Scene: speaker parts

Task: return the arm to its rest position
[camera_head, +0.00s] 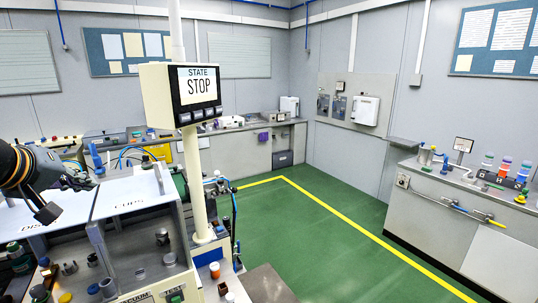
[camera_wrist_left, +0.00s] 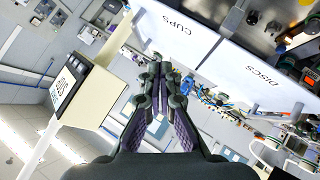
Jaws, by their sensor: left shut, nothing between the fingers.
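My left gripper (camera_head: 46,210) comes in from the left edge in the head view, at the end of a dark arm link. It is held up in the air in front of the white panels marked DISCS and CUPS (camera_head: 122,192). In the left wrist view the gripper (camera_wrist_left: 157,70) has its fingers together with nothing between them. The CUPS and DISCS panels (camera_wrist_left: 228,62) lie beyond it there, tilted in the picture. My right gripper does not show in either view.
A cream display reading STATE STOP (camera_head: 183,94) stands on a pole (camera_head: 194,180) right of the gripper. Small jars and parts sit below the panels. A bench with coloured bottles (camera_head: 505,166) is at the right. The green floor (camera_head: 330,250) between is clear.

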